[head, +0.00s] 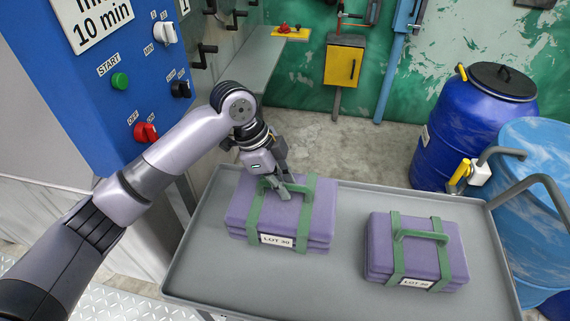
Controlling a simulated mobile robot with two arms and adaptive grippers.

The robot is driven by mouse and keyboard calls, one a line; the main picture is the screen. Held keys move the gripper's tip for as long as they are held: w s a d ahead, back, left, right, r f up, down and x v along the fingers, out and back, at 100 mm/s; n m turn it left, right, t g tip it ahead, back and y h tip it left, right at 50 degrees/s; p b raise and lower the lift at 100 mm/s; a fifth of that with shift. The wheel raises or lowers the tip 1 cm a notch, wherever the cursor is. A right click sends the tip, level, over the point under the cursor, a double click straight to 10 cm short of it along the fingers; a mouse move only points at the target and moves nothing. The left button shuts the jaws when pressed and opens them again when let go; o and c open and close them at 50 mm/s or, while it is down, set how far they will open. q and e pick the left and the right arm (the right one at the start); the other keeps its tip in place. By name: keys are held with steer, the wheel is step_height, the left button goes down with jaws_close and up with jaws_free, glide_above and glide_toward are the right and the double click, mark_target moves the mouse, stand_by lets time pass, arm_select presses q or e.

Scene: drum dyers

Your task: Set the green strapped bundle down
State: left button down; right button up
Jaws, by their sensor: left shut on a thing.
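A purple bundle with green straps and a white LOT 30 label, the green strapped bundle (303,221), is at the back left of the grey cart tray (240,282). My left gripper (283,190) is shut on its green handle strap from above. The bundle looks level and over the tray; I cannot tell for sure whether its underside touches it. A second purple bundle with green straps (416,252) and a similar label lies to the right on the tray, apart from the first. My right gripper is not in view.
A blue machine panel (95,75) with knobs and buttons stands at the left. Blue drums (468,125) stand beyond the tray at the right. The cart's grey handle (535,185) rises at its right edge. Bare tray shows in front and between the bundles.

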mark_target(263, 182)
arm_select(q)
step_height(263, 182, down, 5)
steer(key=shift+r+p, duration=0.1)
steer(key=shift+p, duration=0.2)
steer(key=shift+f+p, duration=0.3)
steer(key=shift+f, duration=2.45)
steer(key=c, duration=2.1)
jaws_free()
steer(key=shift+f, duration=0.15)
steer(key=o, duration=0.5)
steer(key=shift+s, duration=0.1)
steer(key=shift+c, duration=0.2)
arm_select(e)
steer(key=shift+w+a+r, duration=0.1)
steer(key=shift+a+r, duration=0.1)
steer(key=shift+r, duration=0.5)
